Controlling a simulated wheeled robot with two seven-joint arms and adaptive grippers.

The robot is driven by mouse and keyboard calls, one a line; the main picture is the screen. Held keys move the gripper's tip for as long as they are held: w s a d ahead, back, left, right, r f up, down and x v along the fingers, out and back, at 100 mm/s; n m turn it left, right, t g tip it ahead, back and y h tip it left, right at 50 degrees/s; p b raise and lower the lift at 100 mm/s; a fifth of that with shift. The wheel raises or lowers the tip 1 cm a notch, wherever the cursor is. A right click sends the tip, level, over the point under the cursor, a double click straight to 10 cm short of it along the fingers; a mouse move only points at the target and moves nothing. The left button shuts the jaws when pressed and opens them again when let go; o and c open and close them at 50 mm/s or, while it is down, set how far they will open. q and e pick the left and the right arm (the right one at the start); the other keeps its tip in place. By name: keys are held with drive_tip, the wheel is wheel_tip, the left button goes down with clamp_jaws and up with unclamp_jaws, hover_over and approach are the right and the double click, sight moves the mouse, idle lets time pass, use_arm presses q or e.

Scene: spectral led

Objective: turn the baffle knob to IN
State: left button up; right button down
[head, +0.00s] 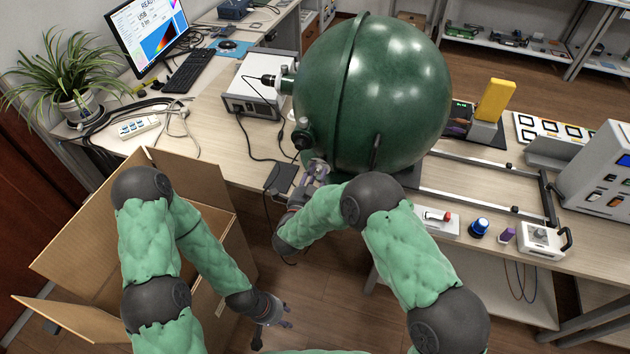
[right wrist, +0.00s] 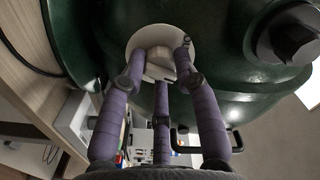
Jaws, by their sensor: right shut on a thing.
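The baffle knob (right wrist: 160,56) is a pale knob on a round white plate (right wrist: 152,36) on the dark green sphere (head: 400,85). In the right wrist view, my right gripper (right wrist: 160,66) has its purple-wrapped fingers closed around the knob. A small dark mark shows at the plate's right, but I cannot read it as IN or anything else. In the head view, my right gripper (head: 318,170) is at the sphere's lower left, and the knob is hidden there. My left gripper (head: 287,318) is open and empty, low over the floor beside the cardboard box.
The open cardboard box (head: 215,210) stands on the floor by my left arm. A dark round fitting (right wrist: 288,36) juts from the sphere near the knob. A grey instrument box (head: 258,88) with a cable stands left of the sphere. Small devices line the bench's front right.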

drive_tip(key=shift+w+d+r+m+b, duration=0.1)
drive_tip(key=shift+r+m+b, duration=0.05)
drive_tip(key=shift+m+b, duration=0.45)
drive_tip(key=shift+w+d+r+m+b, duration=0.15)
drive_tip(key=shift+m+b, duration=0.25)
drive_tip(key=shift+m, duration=0.3)
drive_tip(key=shift+s, duration=0.1)
drive_tip(key=c, duration=0.9)
unclamp_jaws()
drive_tip(key=shift+s+f, duration=0.1)
drive_tip(key=shift+s+a+f, duration=0.1)
drive_tip(key=v, duration=1.1)
drive_tip(key=shift+s+a, duration=0.1)
drive_tip(key=shift+s, duration=0.25)
